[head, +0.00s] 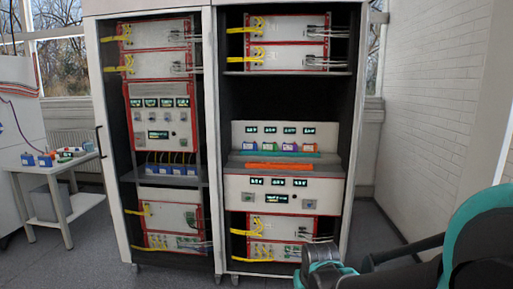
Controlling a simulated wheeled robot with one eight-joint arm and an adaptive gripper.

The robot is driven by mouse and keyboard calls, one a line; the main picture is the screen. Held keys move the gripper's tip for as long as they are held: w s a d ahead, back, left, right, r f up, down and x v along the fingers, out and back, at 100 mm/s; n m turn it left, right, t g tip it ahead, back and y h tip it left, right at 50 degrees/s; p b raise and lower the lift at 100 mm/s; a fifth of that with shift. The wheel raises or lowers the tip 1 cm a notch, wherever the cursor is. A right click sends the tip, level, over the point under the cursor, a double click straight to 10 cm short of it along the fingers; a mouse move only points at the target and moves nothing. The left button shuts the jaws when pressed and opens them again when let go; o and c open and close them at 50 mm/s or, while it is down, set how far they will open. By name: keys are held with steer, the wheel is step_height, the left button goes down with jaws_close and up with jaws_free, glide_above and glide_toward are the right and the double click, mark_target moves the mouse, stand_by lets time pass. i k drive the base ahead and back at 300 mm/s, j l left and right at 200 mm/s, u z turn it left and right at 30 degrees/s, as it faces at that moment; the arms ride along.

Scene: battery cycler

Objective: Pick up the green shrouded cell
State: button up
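A small cell with a green cover (289,147) stands in a row on the shelf of the right cabinet. A purple-covered cell (268,147) stands to its left and a red one (308,148) to its right. A blue one (249,146) is at the row's left end. A teal strip (285,154) lies in front of the row, and an orange strip (280,166) is lower. My arm enters at the lower right, well in front of the cabinet and below the row. Its fingertips do not show, so I cannot see whether my gripper holds anything.
The left cabinet (160,118) holds instrument panels, yellow cables and several blue cells (170,170) on a shelf. A white side table (75,163) at the left carries several small blue items. A white brick wall (440,90) stands at the right. Floor in front is open.

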mark_target(267, 146)
steer(key=i+j, duration=0.15)
steer(key=i, duration=0.55)
steer(key=i+j, duration=0.2)
steer(key=i, duration=0.45)
